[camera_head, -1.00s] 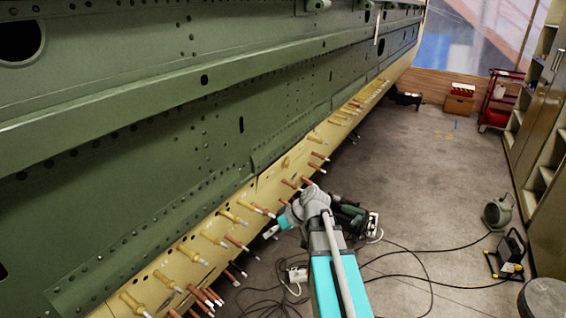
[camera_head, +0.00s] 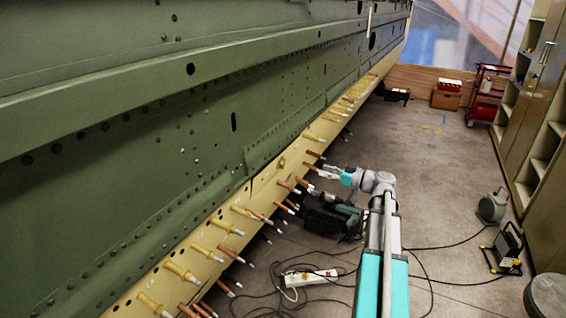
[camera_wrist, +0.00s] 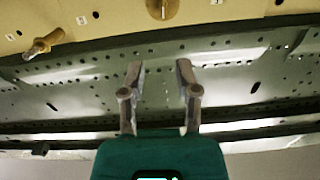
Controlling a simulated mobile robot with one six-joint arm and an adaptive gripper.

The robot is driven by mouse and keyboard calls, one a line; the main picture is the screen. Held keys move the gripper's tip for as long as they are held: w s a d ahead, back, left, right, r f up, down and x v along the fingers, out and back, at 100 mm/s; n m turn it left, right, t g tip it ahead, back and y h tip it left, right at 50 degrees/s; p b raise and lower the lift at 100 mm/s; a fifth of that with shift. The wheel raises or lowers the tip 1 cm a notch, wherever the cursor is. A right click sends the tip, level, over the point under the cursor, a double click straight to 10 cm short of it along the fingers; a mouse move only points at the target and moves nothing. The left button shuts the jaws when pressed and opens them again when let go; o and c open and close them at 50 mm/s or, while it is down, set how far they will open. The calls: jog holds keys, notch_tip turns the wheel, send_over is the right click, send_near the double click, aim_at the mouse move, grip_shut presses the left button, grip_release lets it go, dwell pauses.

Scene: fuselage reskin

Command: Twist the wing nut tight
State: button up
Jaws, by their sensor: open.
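A brass-coloured piece that looks like the wing nut (camera_wrist: 162,8) shows at the top edge of the wrist view, partly cut off. It sits on the yellow skin strip, beyond my fingertips and nearly in line with them. In the head view a small yellow piece that may be the wing nut (camera_head: 283,163) stands on the yellow strip (camera_head: 262,185). My gripper (camera_wrist: 159,70) is open and empty, its two fingers apart. In the head view my gripper (camera_head: 328,172) is beside the strip, near the pins; its exact gap to the nut is unclear.
Several brass and copper-coloured pin fasteners (camera_head: 182,272) stick out along the strip, close to my gripper. A green panel (camera_head: 150,150) rises above it. A dark machine (camera_head: 325,215), cables and a power strip (camera_head: 310,277) lie on the floor.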

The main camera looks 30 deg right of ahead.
jog(key=shift+w+a, duration=0.25)
jog(key=shift+a, duration=0.1)
send_near(281, 159)
jog(key=x, duration=0.7)
jog(key=shift+a, duration=0.2)
jog(key=shift+w+f, duration=0.1)
dwell(0.3)
grip_shut()
jog(key=shift+d, duration=0.25)
jog(key=shift+a, duration=0.2)
